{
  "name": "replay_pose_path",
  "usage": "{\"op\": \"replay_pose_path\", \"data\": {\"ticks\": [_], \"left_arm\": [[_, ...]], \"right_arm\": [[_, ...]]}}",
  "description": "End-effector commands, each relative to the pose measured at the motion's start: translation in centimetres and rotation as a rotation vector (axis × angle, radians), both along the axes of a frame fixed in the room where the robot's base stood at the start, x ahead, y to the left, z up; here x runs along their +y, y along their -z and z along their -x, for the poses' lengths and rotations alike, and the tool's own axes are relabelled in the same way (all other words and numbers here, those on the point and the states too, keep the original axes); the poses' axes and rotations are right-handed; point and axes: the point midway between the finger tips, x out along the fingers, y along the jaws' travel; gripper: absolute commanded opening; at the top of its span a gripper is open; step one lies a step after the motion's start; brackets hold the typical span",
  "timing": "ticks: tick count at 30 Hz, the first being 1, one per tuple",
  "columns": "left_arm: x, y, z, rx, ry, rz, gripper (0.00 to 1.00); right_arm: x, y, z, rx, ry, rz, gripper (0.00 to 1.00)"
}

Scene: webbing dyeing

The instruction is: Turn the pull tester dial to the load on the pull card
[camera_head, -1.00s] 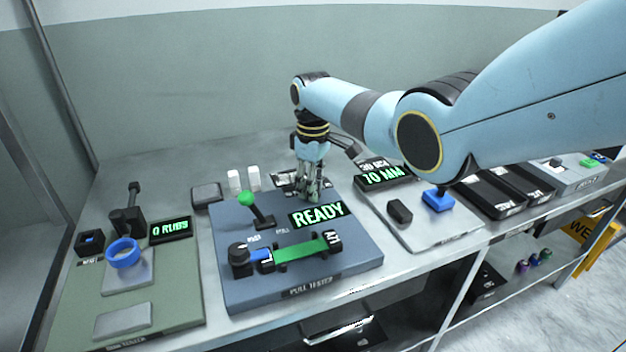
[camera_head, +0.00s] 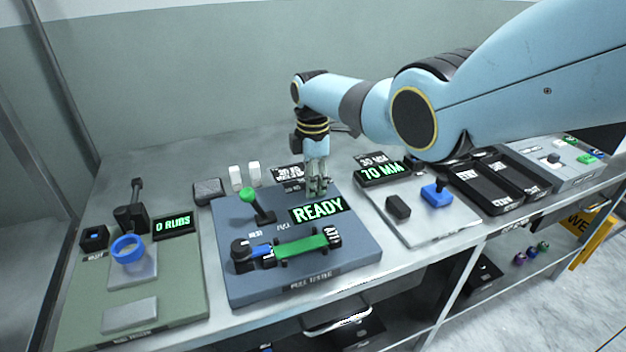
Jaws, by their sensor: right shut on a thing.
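The pull tester (camera_head: 350,262) is a blue-grey slab on the bench with a READY display (camera_head: 318,208), a green-knobbed lever (camera_head: 248,197) and a green strap (camera_head: 300,244) stretched between black clamps. My right gripper (camera_head: 317,192) points down at the back of the tester, behind the display, and is shut on the dial there. The dial is mostly hidden by the fingers. A black card with white print, likely the pull card (camera_head: 287,172), stands just behind; its text is too small to read surely. My left gripper is not in view.
Left is a green tester with a blue ring (camera_head: 127,249) and a 0 RUBS display (camera_head: 173,226). Right is a 70 MM display (camera_head: 383,172) with a blue knob (camera_head: 436,193) and black trays (camera_head: 490,188). Two white blocks (camera_head: 244,177) stand behind the lever.

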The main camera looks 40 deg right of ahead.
Motion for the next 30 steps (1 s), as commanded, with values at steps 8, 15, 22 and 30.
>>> {"op": "replay_pose_path", "data": {"ticks": [8,15,22,30], "left_arm": [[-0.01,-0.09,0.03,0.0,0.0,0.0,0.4],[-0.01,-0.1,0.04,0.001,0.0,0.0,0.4],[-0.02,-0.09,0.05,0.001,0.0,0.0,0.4],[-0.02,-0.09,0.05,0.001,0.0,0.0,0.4]], "right_arm": [[0.08,-0.08,-0.1,-0.002,-0.068,-0.001,0.0],[0.08,-0.07,-0.1,-0.002,-0.079,-0.001,0.0],[0.09,-0.07,-0.09,-0.002,-0.078,-0.001,0.32],[0.05,-0.03,-0.05,-0.001,-0.077,-0.001,0.53]]}}
